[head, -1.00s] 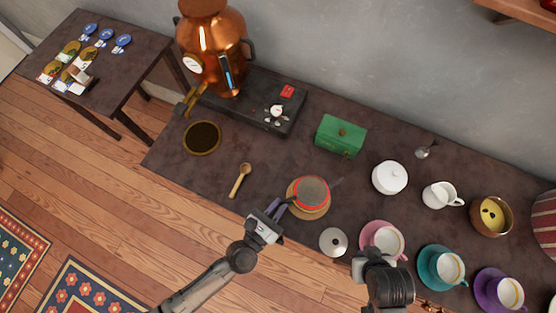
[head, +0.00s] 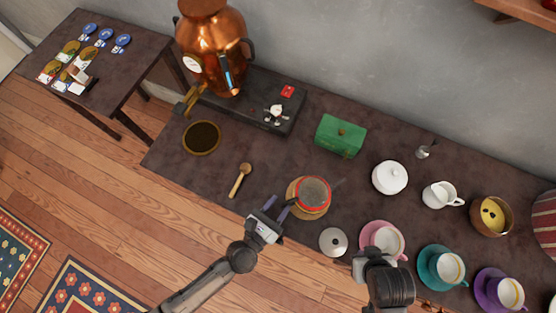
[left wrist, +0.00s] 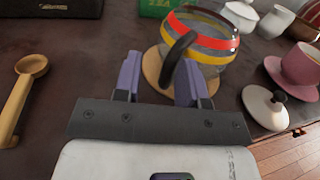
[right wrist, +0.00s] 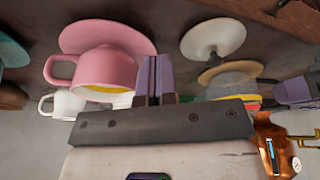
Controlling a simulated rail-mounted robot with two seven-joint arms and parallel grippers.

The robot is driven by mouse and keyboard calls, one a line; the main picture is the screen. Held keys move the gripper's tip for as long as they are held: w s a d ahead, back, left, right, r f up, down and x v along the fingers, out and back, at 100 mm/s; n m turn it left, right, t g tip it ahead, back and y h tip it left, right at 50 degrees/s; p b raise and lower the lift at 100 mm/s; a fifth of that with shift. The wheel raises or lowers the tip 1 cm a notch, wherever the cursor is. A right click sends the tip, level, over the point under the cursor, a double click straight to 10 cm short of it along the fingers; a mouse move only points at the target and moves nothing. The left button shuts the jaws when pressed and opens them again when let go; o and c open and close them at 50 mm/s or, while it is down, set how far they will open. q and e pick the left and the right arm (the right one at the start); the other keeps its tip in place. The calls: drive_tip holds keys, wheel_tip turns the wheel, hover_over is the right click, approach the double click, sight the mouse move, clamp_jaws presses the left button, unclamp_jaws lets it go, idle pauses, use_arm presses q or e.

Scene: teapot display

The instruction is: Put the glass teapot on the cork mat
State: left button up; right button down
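The glass teapot (head: 314,190) has red and yellow bands and stands upright on the round cork mat (head: 295,208) in the head view. In the left wrist view the teapot (left wrist: 205,38) sits on the mat (left wrist: 150,66) with its dark handle (left wrist: 178,52) toward me. My left gripper (head: 280,205) is open beside the teapot; its right finger is close to the handle, and I cannot tell if they touch. My right gripper (right wrist: 155,78) is shut and empty near the pink cup (right wrist: 103,72). A lid with a dark knob (head: 333,242) lies on the counter.
A wooden scoop (head: 239,180) lies left of the teapot. A green tea box (head: 340,136), white sugar bowl (head: 389,177), white creamer (head: 440,195) and several cups on saucers stand around. A copper samovar (head: 212,50) is at the back left.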

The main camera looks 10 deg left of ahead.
use_arm(q)
drive_tip(key=b+v, duration=0.1)
drive_tip(key=v, duration=1.1)
drive_tip(key=w+d+r+m+g+h, duration=0.25)
drive_tip(key=m+g, duration=0.25)
drive_tip(key=m, duration=1.2)
drive_tip(key=s+a+f+m+g+y, duration=0.2)
drive_tip(key=a+m+g+y, duration=0.5)
drive_tip(key=a+m, duration=0.8)
drive_tip(key=a+y, duration=0.1)
drive_tip(key=y, duration=0.2)
drive_tip(key=shift+s+f+y, duration=0.15)
drive_tip(key=shift+f+y, duration=0.05)
drive_tip(key=shift+y, duration=0.15)
